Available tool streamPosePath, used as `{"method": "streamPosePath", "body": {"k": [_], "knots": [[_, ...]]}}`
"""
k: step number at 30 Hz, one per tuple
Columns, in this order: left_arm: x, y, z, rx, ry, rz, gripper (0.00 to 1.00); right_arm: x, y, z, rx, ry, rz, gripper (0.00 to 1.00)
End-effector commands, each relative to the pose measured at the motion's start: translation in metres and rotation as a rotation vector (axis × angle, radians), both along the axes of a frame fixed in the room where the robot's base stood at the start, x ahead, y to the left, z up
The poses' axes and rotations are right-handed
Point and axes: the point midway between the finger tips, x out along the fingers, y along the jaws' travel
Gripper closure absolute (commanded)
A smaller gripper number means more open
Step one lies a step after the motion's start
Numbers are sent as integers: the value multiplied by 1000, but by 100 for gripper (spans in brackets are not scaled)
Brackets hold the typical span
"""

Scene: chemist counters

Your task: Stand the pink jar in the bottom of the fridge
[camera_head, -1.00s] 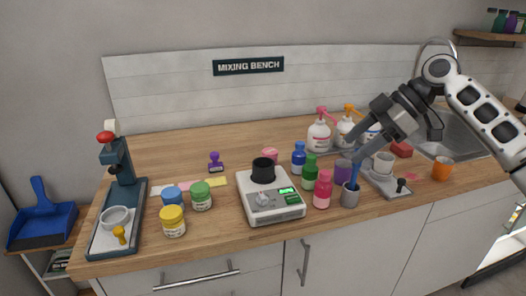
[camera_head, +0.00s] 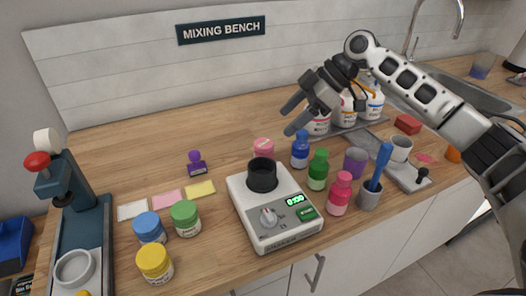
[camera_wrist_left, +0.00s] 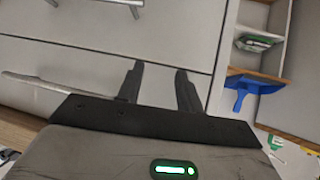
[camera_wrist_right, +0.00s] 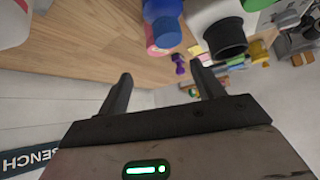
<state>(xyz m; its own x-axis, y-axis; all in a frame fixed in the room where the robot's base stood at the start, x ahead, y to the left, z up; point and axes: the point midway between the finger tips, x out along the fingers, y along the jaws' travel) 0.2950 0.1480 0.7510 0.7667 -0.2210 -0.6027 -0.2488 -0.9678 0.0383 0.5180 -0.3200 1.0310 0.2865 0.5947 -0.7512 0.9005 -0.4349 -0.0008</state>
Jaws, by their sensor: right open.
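A pink piece, seemingly this jar, shows beside a blue bottle in the right wrist view (camera_wrist_right: 153,48). My right gripper (camera_head: 289,117) is open and empty, above and a little right of the jar, apart from it. It also shows in the right wrist view (camera_wrist_right: 163,82). My left gripper (camera_wrist_left: 156,75) is open and empty in front of the cabinet fronts, outside the head view. The fridge is not clearly visible.
Pump bottles stand behind. Bare wood lies left of the jar.

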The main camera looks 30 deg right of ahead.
Motion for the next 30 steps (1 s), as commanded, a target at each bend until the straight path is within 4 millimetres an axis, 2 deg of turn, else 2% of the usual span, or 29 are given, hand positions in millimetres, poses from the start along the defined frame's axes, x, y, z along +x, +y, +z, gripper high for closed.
{"method": "streamPosePath", "body": {"k": [3,11,19,28,29,30], "knots": [[0,0,2,0,-1,1,64,5,12,-14,1,1,1,33],[2,0,2,1,2,5,64,10,23,-28,-1,1,1,33],[6,2,12,4,-8,8,64,18,45,-59,2,1,-1,33],[5,3,9,7,-3,10,64,20,48,-64,0,-1,-1,33],[5,3,8,7,-3,10,64,20,48,-64,0,-1,-1,36],[5,3,8,7,-3,10,64,20,48,-64,0,-1,-1,47]]}}
